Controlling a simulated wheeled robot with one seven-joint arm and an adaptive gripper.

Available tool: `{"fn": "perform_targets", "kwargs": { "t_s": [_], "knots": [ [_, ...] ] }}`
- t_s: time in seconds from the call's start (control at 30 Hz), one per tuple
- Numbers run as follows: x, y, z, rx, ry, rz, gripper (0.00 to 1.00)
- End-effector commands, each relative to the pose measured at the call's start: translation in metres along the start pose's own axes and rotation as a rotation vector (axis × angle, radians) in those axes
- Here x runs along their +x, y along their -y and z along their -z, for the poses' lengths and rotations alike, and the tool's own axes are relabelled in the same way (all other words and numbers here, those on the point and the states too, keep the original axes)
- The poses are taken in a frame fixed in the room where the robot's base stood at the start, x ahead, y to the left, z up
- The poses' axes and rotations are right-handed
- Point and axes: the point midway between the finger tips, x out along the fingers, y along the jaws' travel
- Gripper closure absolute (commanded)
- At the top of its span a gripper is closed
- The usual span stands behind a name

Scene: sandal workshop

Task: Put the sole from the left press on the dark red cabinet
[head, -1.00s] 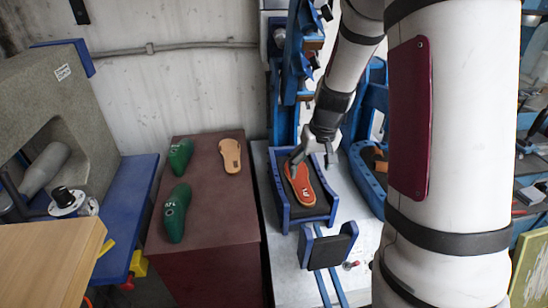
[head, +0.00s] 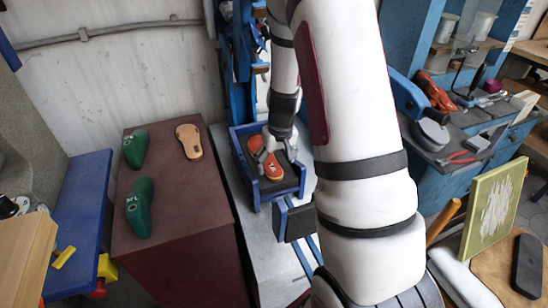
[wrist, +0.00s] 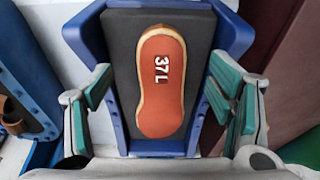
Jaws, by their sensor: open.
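The orange-red sole (head: 265,158) lies in the blue-framed tray of the left press (head: 298,190). In the wrist view the sole (wrist: 161,85) shows the mark "37L" and lies flat on a dark pad inside the blue frame (wrist: 150,150). My gripper (head: 275,160) is over the sole in the head view and partly covers it. In the wrist view my gripper (wrist: 165,120) is open, its green-padded fingers on either side of the sole and apart from it. The dark red cabinet (head: 175,225) stands to the left of the press.
Two green shoe lasts (head: 138,208) and a tan sole (head: 189,141) lie on the cabinet top. The front right of the top is bare. A blue bench (head: 75,225) is farther left. A blue bench with tools (head: 470,140) is at the right.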

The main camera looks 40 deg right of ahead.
Motion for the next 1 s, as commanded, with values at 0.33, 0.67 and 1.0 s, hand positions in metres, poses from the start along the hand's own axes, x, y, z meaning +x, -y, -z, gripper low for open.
{"fn": "perform_targets", "kwargs": {
  "t_s": [0.33, 0.67, 1.0],
  "knots": [
    [0.032, 0.000, 0.001, 0.001, 0.001, 0.000, 0.25],
    [0.040, 0.000, 0.000, 0.000, 0.000, 0.000, 0.25],
    [0.040, 0.000, 0.000, 0.000, 0.000, 0.000, 0.48]
  ]
}}
